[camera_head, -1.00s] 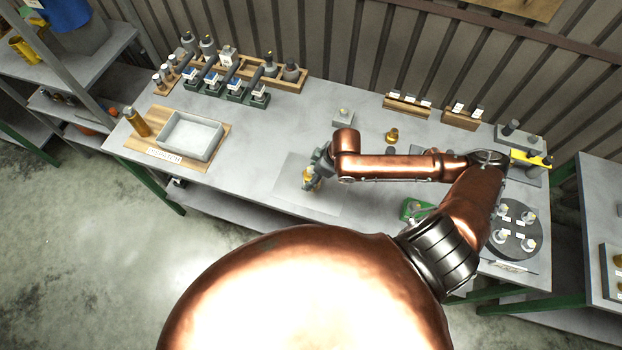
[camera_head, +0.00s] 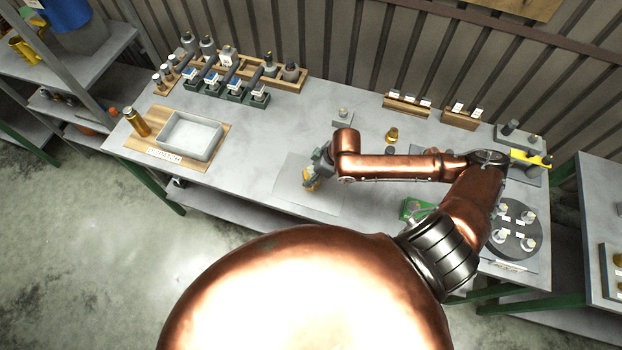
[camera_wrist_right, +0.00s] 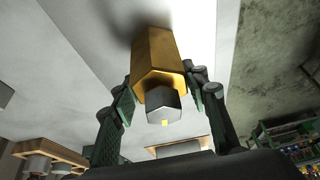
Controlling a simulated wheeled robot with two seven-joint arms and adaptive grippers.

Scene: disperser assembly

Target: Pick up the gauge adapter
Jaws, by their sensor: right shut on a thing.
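My right gripper (camera_head: 312,180) is over the pale mat (camera_head: 330,203) near the front of the table. In the right wrist view, the right gripper (camera_wrist_right: 165,95) has its two dark green fingers on either side of a brass hexagonal piece (camera_wrist_right: 158,58) with a grey end and a small yellow tip. The brass piece shows small in the head view (camera_head: 311,185). I cannot tell from its look alone whether it is the gauge adapter. Whether it touches the mat is unclear. My left gripper is not in view.
A grey tray (camera_head: 168,141) on a wooden board stands at left beside a brass cylinder (camera_head: 137,121). A brass fitting (camera_head: 392,134) stands behind my right arm. A green item (camera_head: 411,208) and a dark round plate with several pieces (camera_head: 512,249) are at right.

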